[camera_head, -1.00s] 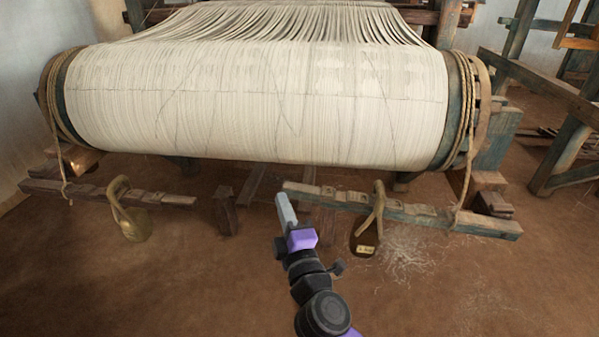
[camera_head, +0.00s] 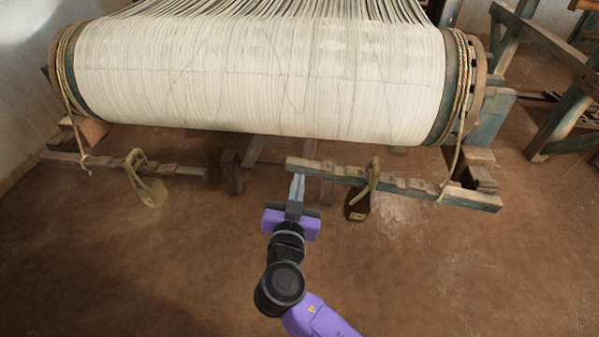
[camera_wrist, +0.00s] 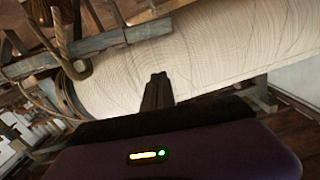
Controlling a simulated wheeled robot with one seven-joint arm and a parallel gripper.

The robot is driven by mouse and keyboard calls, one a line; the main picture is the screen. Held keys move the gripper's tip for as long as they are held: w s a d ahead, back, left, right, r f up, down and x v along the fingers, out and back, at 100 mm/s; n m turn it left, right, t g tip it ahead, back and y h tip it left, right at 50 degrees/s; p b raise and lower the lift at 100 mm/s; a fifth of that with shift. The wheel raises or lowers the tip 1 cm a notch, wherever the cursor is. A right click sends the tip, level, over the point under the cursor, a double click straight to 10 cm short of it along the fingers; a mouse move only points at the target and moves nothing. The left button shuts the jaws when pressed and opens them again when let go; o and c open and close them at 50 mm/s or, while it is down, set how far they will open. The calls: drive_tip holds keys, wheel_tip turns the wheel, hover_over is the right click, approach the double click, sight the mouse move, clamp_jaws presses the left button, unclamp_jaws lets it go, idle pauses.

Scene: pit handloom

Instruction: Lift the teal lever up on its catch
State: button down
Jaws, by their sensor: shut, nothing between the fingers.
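The teal lever (camera_head: 410,185) is a long notched wooden bar below the right part of the warp roller. It slopes down a little from its left end to its right end. A rope loop over it carries a brown weight (camera_head: 357,206). In the wrist view the lever (camera_wrist: 105,42) crosses the upper left. My gripper (camera_head: 297,180) is shut and empty, close to the lever's left end. In the wrist view the closed fingertips (camera_wrist: 158,78) appear apart from the lever. I cannot tell the exact gap or whether they are below it. I cannot make out the catch.
The large warp-covered roller (camera_head: 260,80) spans the space above. A second, brown notched bar (camera_head: 110,163) with a hanging weight (camera_head: 151,190) lies to the left. A short wooden post (camera_head: 231,172) stands between the bars. The floor in front is clear.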

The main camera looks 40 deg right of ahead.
hover_over(301, 167)
drive_tip(key=s+a, duration=0.2)
drive_tip(key=f, duration=0.3)
drive_tip(key=shift+w+d+f, duration=0.25)
drive_tip(key=shift+d, duration=0.05)
drive_tip(key=shift+w+f, duration=0.1)
drive_tip(key=shift+f, duration=0.3)
drive_tip(key=shift+f, duration=0.1)
